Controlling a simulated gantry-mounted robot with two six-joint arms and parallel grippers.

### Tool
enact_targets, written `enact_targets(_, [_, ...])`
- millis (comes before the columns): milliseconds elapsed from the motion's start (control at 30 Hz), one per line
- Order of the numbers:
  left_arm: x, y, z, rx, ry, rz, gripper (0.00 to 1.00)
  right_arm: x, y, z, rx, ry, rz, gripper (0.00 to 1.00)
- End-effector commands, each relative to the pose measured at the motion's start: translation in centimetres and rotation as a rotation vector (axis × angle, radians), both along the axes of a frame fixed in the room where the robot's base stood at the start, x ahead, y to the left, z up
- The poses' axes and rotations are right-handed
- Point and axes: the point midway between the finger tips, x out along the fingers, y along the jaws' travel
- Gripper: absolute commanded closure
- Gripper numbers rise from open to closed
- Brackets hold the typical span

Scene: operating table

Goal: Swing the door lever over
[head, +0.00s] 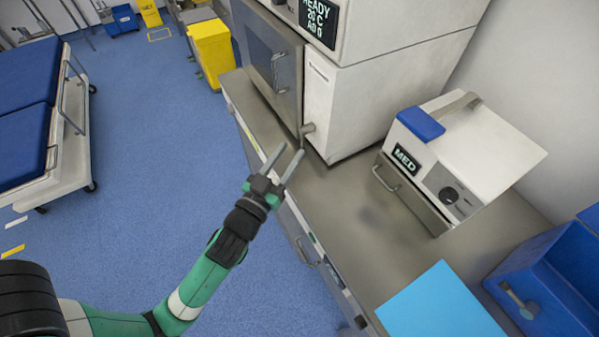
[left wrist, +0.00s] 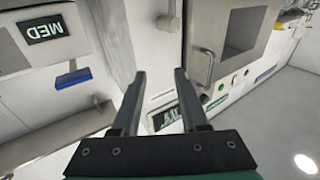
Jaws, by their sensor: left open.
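The door lever (head: 307,129) is a small grey knob with a thin stem, on the white cabinet front beside the grey windowed door (head: 272,62). In the left wrist view a rounded grey fitting that looks like the lever (left wrist: 169,20) shows at the top, beyond the fingers. My left gripper (head: 293,148) is open and empty, its tips just short of the lever in the head view. Its two dark fingers (left wrist: 160,73) stand apart with nothing between them in the left wrist view. My right gripper is in neither view.
A white MED box (head: 470,150) with a blue lid pad stands on the grey counter (head: 350,215). A light blue sheet (head: 440,305) and a blue bin (head: 560,285) are at the lower right. A blue-padded trolley (head: 30,110) stands left; floor between is clear.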

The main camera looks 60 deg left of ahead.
Motion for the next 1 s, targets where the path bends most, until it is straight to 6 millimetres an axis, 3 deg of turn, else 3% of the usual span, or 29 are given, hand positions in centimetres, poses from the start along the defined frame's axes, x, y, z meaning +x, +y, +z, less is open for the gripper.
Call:
enact_targets(33, [-1.0, 0.4, -5.2, -0.007, 0.038, 0.013, 0.56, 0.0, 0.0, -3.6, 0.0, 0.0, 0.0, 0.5])
enact_targets(100, [-1.8, 0.7, -7.9, -0.015, 0.069, 0.026, 0.56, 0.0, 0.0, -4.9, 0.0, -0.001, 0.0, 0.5])
enact_targets(167, [-2.3, 0.9, -9.0, -0.018, 0.082, 0.034, 0.56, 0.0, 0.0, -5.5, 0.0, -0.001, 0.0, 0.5])
enact_targets(467, [-1.7, 1.4, -8.6, -0.018, 0.078, 0.039, 0.56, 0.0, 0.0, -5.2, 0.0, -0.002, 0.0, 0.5])
enact_targets(1000, [7.1, 6.4, -8.7, -0.018, 0.078, 0.038, 0.56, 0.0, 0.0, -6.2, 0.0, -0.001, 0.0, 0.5])
